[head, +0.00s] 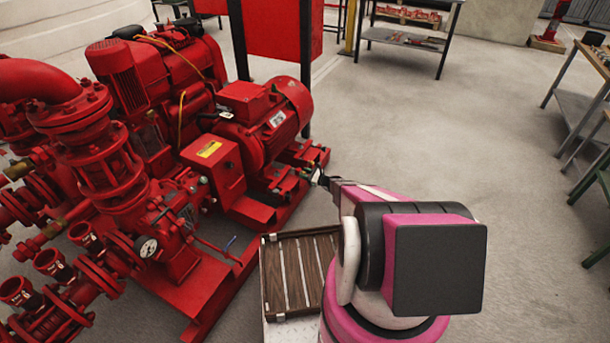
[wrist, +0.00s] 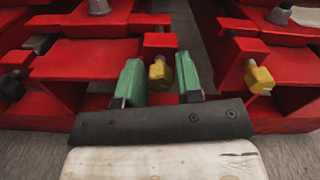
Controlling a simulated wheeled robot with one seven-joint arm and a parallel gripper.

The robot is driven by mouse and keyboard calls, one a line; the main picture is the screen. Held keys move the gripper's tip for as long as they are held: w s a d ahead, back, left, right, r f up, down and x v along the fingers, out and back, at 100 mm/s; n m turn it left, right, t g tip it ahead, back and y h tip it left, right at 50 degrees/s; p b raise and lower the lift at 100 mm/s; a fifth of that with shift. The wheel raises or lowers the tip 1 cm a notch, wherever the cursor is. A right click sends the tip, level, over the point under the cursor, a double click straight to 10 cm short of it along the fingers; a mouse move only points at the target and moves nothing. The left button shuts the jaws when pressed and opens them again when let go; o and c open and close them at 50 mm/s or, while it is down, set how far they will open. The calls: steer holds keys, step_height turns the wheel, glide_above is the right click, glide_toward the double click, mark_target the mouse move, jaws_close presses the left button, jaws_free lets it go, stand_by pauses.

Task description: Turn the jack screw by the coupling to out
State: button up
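A jack screw (wrist: 160,72) with a yellow hex head sits in a red lug on the red base in the wrist view. My gripper (wrist: 161,84) has its two green fingers apart, one on each side of this head. Gaps show between the head and both fingers, so the gripper is open and not clamped on it. In the head view my gripper (head: 312,174) reaches the near right end of the red motor's (head: 268,118) base, where the screw is too small to make out. The coupling cannot be made out with certainty.
Another yellow-headed screw (wrist: 259,80) stands to the right in the wrist view, and a black-headed one (wrist: 12,85) to the left. A slatted wooden tray (head: 296,270) lies below my arm. Red pump pipework fills the left; workbenches (head: 578,100) stand right. The floor between is clear.

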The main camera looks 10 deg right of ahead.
jaws_close()
steer(key=shift+n, duration=0.4)
steer(key=n, duration=0.7)
steer(key=shift+n, duration=0.3)
steer(key=n, duration=1.1)
steer(key=shift+s, duration=0.1)
